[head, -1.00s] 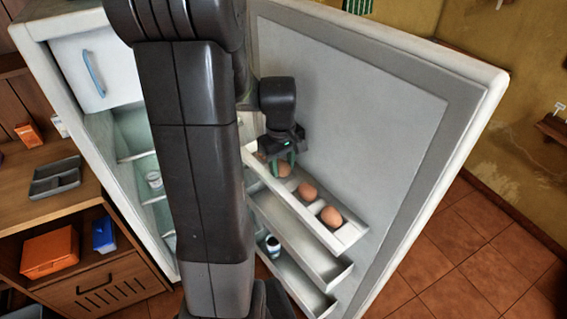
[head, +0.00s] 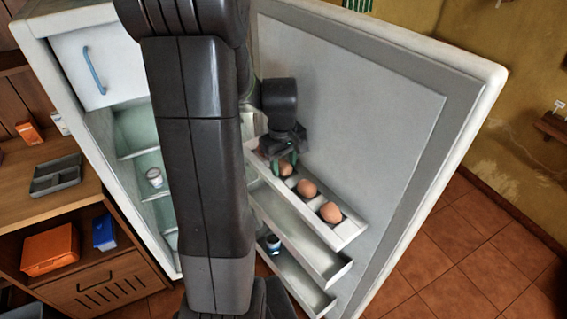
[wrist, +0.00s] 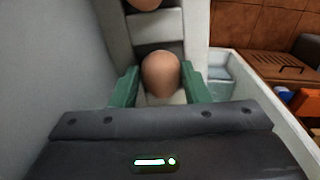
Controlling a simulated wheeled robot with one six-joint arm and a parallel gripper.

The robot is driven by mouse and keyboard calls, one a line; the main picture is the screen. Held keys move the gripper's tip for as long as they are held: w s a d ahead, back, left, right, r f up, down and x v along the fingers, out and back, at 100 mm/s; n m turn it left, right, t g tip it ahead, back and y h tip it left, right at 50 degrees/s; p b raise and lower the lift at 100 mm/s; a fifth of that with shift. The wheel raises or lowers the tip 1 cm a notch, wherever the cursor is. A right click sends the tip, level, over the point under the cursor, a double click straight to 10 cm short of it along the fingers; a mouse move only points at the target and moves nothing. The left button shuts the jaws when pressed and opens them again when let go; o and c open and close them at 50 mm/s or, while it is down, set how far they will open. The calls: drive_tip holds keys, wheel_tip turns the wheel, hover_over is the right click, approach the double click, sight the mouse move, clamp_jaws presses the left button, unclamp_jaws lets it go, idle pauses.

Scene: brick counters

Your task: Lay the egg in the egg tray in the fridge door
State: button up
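A brown egg (head: 285,169) sits in a cell of the white egg tray (head: 346,236) on the inside of the open fridge door. My gripper (head: 283,161) is just above the tray with its green fingers on either side of this egg. In the wrist view the egg (wrist: 160,74) is between the two fingertips (wrist: 160,86), with narrow gaps at its sides. The fingers look open. The egg's underside is hidden. Two more brown eggs, a middle one (head: 307,188) and a front one (head: 330,212), lie in the same tray.
Lower door shelves (head: 330,268) hang below the tray, one holding a small jar (head: 273,243). The door panel (head: 360,120) rises close beside my gripper. A wooden counter with a grey tray (head: 56,175) is at the left. The tiled floor at the right is clear.

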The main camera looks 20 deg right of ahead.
sight(282, 164)
drive_tip(key=shift+o, duration=0.5)
drive_tip(key=shift+s+a+f, duration=0.15)
drive_tip(key=shift+s+f, duration=0.15)
drive_tip(key=shift+f, duration=0.35)
drive_tip(key=shift+a, duration=0.15)
wheel_tip(282, 164, up, 14)
drive_tip(key=shift+w+f, duration=0.15)
drive_tip(key=shift+w, duration=0.1)
drive_tip(key=shift+f, duration=0.1)
drive_tip(key=f, duration=1.2)
drive_tip(key=shift+d+p, duration=0.25)
drive_tip(key=shift+p, duration=0.1)
drive_tip(key=shift+a+f, duration=0.1)
drive_tip(key=shift+f, duration=0.15)
